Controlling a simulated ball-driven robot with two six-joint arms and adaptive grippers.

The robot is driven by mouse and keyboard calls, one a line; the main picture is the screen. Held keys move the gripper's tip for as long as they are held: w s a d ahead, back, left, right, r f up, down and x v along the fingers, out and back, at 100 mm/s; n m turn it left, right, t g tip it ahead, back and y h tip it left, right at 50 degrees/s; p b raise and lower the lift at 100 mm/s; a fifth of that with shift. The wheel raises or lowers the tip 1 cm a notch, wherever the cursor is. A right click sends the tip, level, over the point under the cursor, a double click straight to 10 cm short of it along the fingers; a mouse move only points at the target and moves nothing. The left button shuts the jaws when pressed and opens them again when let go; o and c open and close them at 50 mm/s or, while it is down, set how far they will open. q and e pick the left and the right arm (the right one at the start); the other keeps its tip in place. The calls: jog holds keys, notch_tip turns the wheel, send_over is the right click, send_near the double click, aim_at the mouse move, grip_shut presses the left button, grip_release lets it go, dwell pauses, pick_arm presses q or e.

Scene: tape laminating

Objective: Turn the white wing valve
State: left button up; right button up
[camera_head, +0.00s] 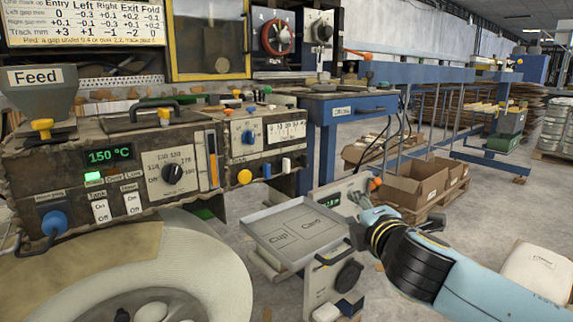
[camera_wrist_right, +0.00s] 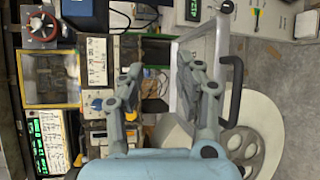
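A small white valve knob (camera_head: 286,164) sits at the front of the right control box, to the right of a blue knob (camera_head: 266,170) and a yellow knob (camera_head: 244,177). I cannot pick out the white one clearly in the wrist view. My right gripper (camera_head: 358,214) is to the right of and lower than the white knob, apart from it, beside the grey tray. In the wrist view my right gripper (camera_wrist_right: 158,66) has its two fingers spread with nothing between them. My left gripper is not in view.
A grey tray (camera_head: 262,217) with a black handle stands between the right gripper and the control boxes. The left box (camera_head: 80,175) carries a green display. A large white roll (camera_head: 215,265) fills the lower left. A blue bench (camera_head: 325,140) stands behind.

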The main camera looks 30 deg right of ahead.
jog(key=w+r+n+t+y, duration=0.35)
jog(key=w+n, duration=0.35)
jog(key=n, duration=0.4)
jog(key=n+y, duration=0.5)
jog(key=n, duration=0.6)
send_near(289, 163)
jog(key=shift+t, duration=0.25)
jog(key=w, duration=0.6)
jog(key=w+b, duration=0.1)
jog(key=w, duration=0.3)
jog(key=shift+a+f, duration=0.15)
jog(key=shift+a, duration=0.15)
jog(key=shift+s, duration=0.1)
grip_shut()
